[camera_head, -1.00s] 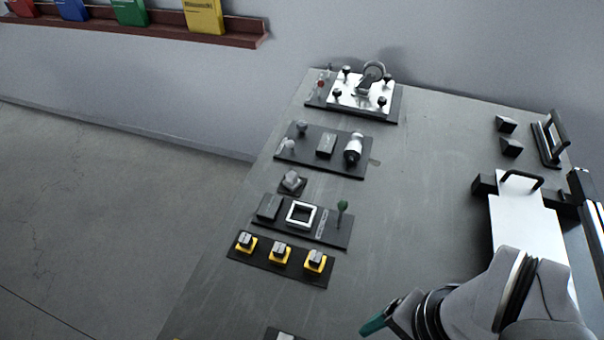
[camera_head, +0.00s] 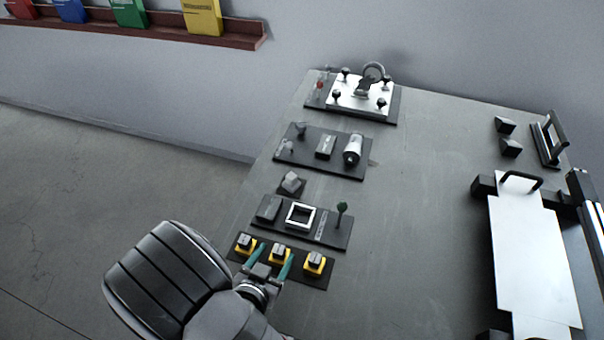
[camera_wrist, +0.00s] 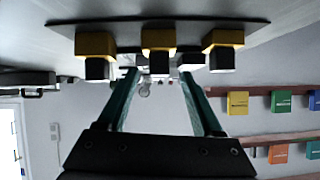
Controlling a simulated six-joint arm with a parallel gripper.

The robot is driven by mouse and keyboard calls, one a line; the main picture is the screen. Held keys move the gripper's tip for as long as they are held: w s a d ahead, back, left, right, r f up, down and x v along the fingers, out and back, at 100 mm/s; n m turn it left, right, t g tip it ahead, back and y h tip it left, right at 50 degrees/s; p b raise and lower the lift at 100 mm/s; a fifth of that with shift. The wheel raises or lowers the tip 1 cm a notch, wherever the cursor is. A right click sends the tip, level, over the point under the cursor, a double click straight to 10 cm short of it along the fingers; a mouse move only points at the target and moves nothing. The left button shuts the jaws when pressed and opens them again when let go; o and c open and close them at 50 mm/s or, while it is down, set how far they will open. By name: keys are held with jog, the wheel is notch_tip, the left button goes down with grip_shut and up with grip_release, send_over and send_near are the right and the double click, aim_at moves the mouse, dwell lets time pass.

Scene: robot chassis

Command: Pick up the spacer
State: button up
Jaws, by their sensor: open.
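Three small blocks, each a yellow base with a dark and grey top, stand in a row on a dark plate (camera_head: 297,272) at the table's left edge. They are the left block (camera_head: 245,244), the middle block (camera_head: 280,254) and the right block (camera_head: 315,263). I cannot tell from looks which part is the spacer. My gripper (camera_head: 271,259), with green fingers, is open at the middle block. In the wrist view, the plate appears at the top, and the middle block (camera_wrist: 158,42) lies beyond and between my open fingers (camera_wrist: 160,76). Contact cannot be told.
Behind the row is a plate with a white square frame (camera_head: 300,216) and a green-topped peg (camera_head: 342,208). More fixtures stand farther back, including a silver cylinder (camera_head: 353,149). A white panel (camera_head: 530,250) lies at the right. The table's middle is clear.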

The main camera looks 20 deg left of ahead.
aim_at(281, 246)
jog(key=shift+s+f+n+t, duration=0.15)
jog(key=shift+s+n+t, duration=0.45)
jog(key=shift+t, duration=0.2)
jog(key=x, duration=0.7)
jog(key=shift+w+d, duration=0.1)
jog(key=shift+w, duration=0.15)
grip_shut()
